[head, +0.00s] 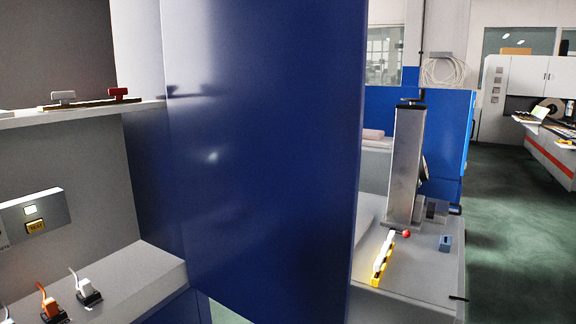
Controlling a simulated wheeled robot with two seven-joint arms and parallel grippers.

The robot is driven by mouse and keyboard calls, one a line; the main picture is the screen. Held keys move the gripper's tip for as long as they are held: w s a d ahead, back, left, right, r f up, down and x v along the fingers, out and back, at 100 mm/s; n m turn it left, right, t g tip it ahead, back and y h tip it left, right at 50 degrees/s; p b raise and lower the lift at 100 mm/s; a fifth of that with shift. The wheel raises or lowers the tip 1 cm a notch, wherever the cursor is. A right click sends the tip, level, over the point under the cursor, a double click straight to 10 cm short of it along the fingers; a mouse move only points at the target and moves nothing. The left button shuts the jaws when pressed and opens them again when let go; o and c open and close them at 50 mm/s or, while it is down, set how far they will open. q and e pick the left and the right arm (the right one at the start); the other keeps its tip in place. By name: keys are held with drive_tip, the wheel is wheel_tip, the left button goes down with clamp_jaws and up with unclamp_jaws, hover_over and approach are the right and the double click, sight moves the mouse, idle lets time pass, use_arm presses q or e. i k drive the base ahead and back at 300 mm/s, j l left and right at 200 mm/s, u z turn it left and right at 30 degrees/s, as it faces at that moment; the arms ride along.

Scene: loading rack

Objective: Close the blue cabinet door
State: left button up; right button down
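The blue cabinet door (270,150) stands open and fills the middle of the head view. Its free edge is at the right, near the machine behind it, and its left edge meets the cabinet's blue side wall (150,185). The cabinet's grey interior (65,165) shows at the left. No handle shows on the visible face of the door. Neither of my grippers is in view.
A machine bench (420,275) stands right of the door. Green floor (520,220) is open at far right.

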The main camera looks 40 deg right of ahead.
sight(265, 98)
drive_tip(key=k+l+u, duration=0.15)
drive_tip(key=l, duration=0.35)
drive_tip(key=k+l+u, duration=0.15)
drive_tip(key=l, duration=0.3)
drive_tip(key=k+l+u, duration=0.15)
drive_tip(key=k+l, duration=0.15)
drive_tip(key=l, duration=0.15)
drive_tip(key=k+l+u, duration=0.1)
drive_tip(key=k+l, duration=0.15)
drive_tip(key=l, duration=0.2)
drive_tip(key=k+l+u, duration=0.15)
drive_tip(key=l, duration=0.25)
drive_tip(key=l+u, duration=0.1)
drive_tip(key=l, duration=0.3)
drive_tip(key=k+l+u, duration=0.15)
drive_tip(key=l, duration=0.3)
drive_tip(key=k+l+u, duration=0.1)
drive_tip(key=l, duration=0.3)
drive_tip(key=k+l+u, duration=0.1)
drive_tip(key=l, duration=0.3)
drive_tip(key=k+l+u, duration=0.1)
drive_tip(key=l, duration=0.95)
drive_tip(key=u, duration=0.05)
